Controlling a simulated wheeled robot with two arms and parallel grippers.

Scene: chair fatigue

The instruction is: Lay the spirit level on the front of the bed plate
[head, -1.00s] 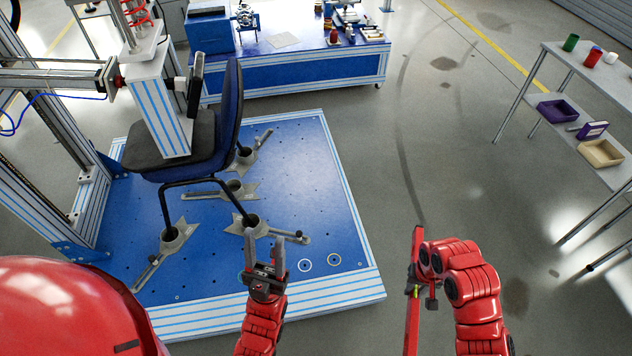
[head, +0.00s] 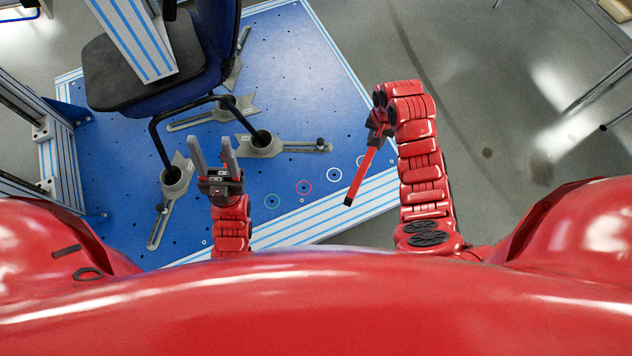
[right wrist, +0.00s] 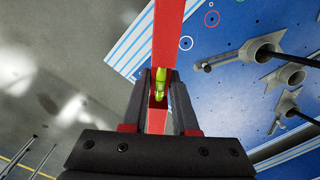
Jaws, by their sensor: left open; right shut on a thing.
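The spirit level is a long red bar (head: 361,176) with a yellow-green vial, clear in the right wrist view (right wrist: 160,88). My right gripper (head: 377,132) is shut on it; in the right wrist view its fingers (right wrist: 160,100) press both sides near the vial. The level is in the air by the bed plate's right front corner; its height above the plate is hard to tell. The blue bed plate (head: 310,100) has a white-and-blue striped front edge and several coloured rings near it. My left gripper (head: 212,155) is open and empty above the plate's front left part.
An office chair (head: 215,60) stands on the plate, its legs in grey cups on slotted clamps (head: 290,146). A metal frame (head: 40,125) stands at the left. Grey floor (head: 500,120) is free at the right. The ringed front strip looks bare.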

